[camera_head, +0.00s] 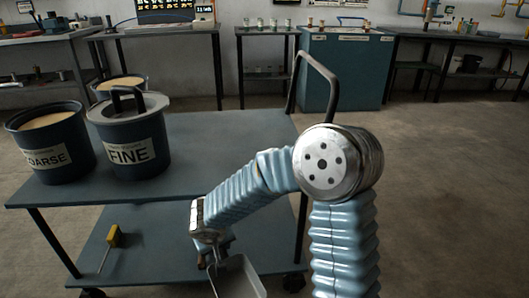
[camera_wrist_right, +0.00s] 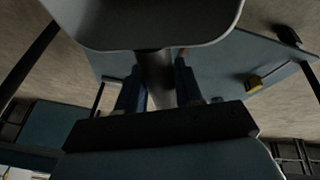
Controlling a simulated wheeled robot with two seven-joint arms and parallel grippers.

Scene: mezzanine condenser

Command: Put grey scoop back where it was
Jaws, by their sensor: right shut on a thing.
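The grey scoop (camera_head: 238,279) hangs from my right gripper (camera_head: 217,262), in front of the cart's front edge in the head view. Its bowl is cut off by the bottom of that view. In the right wrist view the scoop (camera_wrist_right: 150,22) fills the top, and its handle runs down between the two fingers of the right gripper (camera_wrist_right: 158,85). The right gripper is shut on the handle. The left gripper is not in view.
A blue cart (camera_head: 215,135) holds a COARSE bucket (camera_head: 50,150), a lidded FINE bucket (camera_head: 128,140) and another open bucket behind. A yellow-handled tool (camera_head: 113,236) lies on its lower shelf (camera_head: 150,262). The upper shelf's right part is clear. Benches stand along the back wall.

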